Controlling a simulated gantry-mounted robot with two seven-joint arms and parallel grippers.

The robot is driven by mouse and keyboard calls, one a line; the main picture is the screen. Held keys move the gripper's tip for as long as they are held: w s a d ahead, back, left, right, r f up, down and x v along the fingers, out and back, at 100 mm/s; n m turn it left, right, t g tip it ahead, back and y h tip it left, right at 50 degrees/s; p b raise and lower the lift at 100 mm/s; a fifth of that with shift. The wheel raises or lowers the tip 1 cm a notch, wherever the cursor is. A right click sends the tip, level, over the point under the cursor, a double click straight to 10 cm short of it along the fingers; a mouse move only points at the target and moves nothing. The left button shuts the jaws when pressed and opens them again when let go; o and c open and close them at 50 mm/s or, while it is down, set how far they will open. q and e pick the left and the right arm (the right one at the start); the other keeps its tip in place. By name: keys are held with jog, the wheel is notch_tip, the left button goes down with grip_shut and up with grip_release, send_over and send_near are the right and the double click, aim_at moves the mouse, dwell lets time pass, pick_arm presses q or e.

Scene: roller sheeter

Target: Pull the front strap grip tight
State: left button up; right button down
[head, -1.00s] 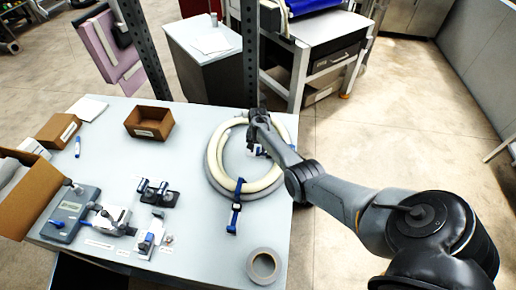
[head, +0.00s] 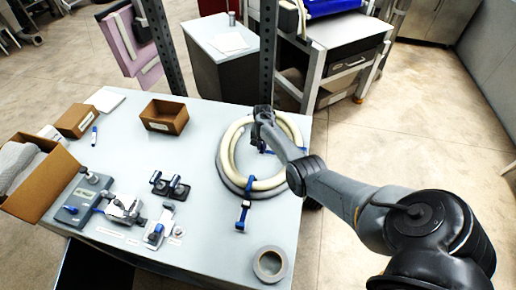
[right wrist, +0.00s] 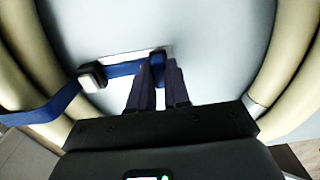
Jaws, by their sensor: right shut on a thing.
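A coil of cream and grey hose (head: 225,160) lies on the right part of the table. A blue strap (head: 243,205) crosses its front side, with its tail on the table. My right gripper (head: 265,147) is low inside the coil, partly hidden by its own arm. In the right wrist view, my right gripper (right wrist: 157,98) is shut on a blue strap grip (right wrist: 157,65). From there the blue strap runs left through a pale buckle (right wrist: 92,77) and over the hose (right wrist: 25,85). My left gripper is out of view.
A tape roll (head: 270,264) lies near the front edge. Clamps (head: 170,187), a grey device (head: 75,205), a small open box (head: 164,117) and a larger carton (head: 45,180) are on the left. A dark upright post (head: 268,60) stands behind the coil.

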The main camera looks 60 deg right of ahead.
jog(key=c, duration=1.1)
grip_release()
jog(key=shift+s, duration=0.1)
jog(key=shift+r, duration=0.5)
jog(key=shift+r+p, duration=0.7)
jog(key=shift+r, duration=4.15)
